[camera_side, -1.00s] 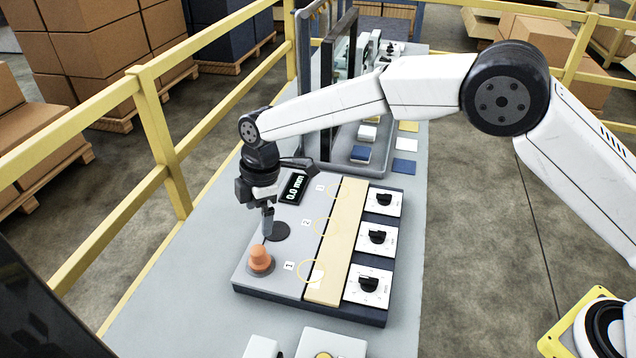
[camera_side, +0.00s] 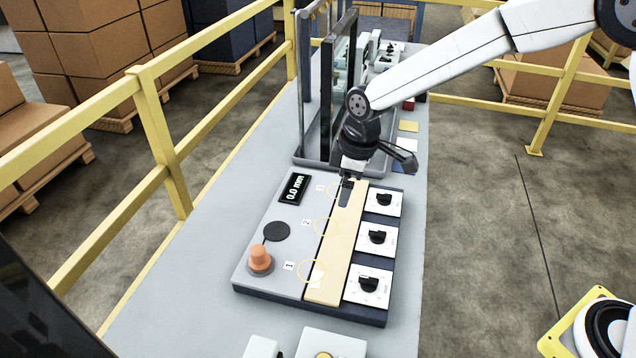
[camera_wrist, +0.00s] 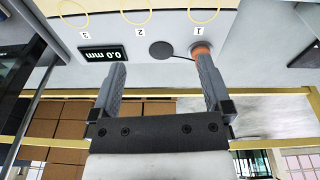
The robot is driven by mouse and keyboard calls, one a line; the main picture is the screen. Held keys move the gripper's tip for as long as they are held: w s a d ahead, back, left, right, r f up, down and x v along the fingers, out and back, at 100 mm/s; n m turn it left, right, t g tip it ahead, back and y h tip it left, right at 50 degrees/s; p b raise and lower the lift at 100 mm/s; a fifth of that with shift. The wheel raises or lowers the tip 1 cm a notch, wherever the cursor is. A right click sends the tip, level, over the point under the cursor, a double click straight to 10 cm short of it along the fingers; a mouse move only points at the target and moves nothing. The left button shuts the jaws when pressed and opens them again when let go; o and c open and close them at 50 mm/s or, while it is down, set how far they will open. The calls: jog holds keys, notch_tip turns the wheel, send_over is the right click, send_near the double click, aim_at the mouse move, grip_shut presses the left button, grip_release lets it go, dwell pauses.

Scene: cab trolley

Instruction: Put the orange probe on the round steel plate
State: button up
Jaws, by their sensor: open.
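I cannot tell for sure which disc is the steel plate. My gripper (camera_side: 346,192) is open and empty over the beige strip near circle 3, well apart from the probe. In the wrist view, my gripper (camera_wrist: 162,64) shows its two fingers spread. There the probe (camera_wrist: 202,48) is partly hidden by the right finger, and the dark disc (camera_wrist: 161,49) shows between the fingers.
The panel has a display (camera_side: 293,188) reading 0.0 mm, a beige strip (camera_side: 338,245) and three dials beside it, the middle one (camera_side: 377,237) among them. A dark upright frame (camera_side: 338,90) and a grey tray stand behind. A yellow rail (camera_side: 160,130) runs along the left.

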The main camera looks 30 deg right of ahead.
jog(key=s+d+m+t+h, duration=0.1)
jog(key=s+d+m, duration=0.9)
jog(key=s+d, duration=0.5)
jog(key=s, duration=0.3)
jog(key=shift+s+f, duration=0.2)
jog(key=shift+f, duration=0.05)
